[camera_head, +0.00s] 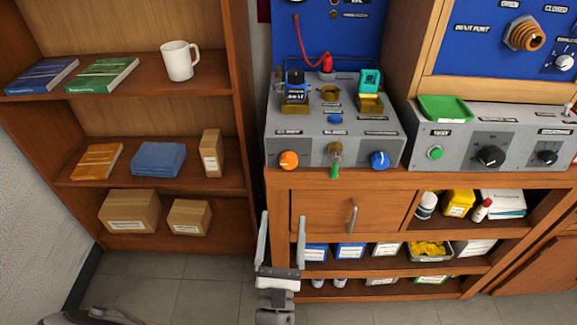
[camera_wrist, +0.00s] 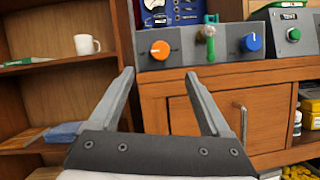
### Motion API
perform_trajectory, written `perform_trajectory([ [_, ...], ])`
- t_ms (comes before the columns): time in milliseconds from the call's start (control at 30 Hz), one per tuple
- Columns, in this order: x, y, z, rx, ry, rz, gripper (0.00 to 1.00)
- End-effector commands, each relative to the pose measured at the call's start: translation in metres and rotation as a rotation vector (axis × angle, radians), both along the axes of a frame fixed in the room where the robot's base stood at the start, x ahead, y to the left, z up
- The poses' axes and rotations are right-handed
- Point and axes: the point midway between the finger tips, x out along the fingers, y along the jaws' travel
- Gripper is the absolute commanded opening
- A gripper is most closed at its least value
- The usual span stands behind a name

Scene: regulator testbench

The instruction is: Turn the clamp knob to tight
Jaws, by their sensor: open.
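An orange knob (camera_head: 288,160) with a pale pointer mark sits at the left of the grey testbench panel's front face; its label is too small to read surely, so I cannot confirm that it is the clamp knob. It also shows in the wrist view (camera_wrist: 160,50), just beyond and between my fingertips. A green-tipped lever (camera_head: 335,160) and a blue knob (camera_head: 379,160) are to its right. My gripper (camera_head: 283,217) is open and empty, below and in front of the panel, apart from the orange knob.
Below the panel is a wooden cabinet with a handled door (camera_head: 325,212) and open shelves of boxes and bottles. A bookshelf (camera_head: 150,187) with a white mug (camera_head: 179,61) stands at left. Another grey panel (camera_head: 465,140) is at right. The floor in front is clear.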

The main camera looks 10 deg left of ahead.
Motion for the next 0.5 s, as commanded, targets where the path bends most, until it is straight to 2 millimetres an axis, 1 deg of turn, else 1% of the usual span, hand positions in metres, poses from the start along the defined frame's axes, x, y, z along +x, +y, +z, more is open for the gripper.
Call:
perform_trajectory([
  [33, 0.012, 0.001, 0.005, 0.003, -0.001, -0.005, 0.81],
  [300, 0.066, 0.009, 0.028, 0.006, -0.001, -0.004, 0.81],
  [500, 0.100, 0.015, 0.042, 0.003, 0.000, -0.002, 0.81],
])
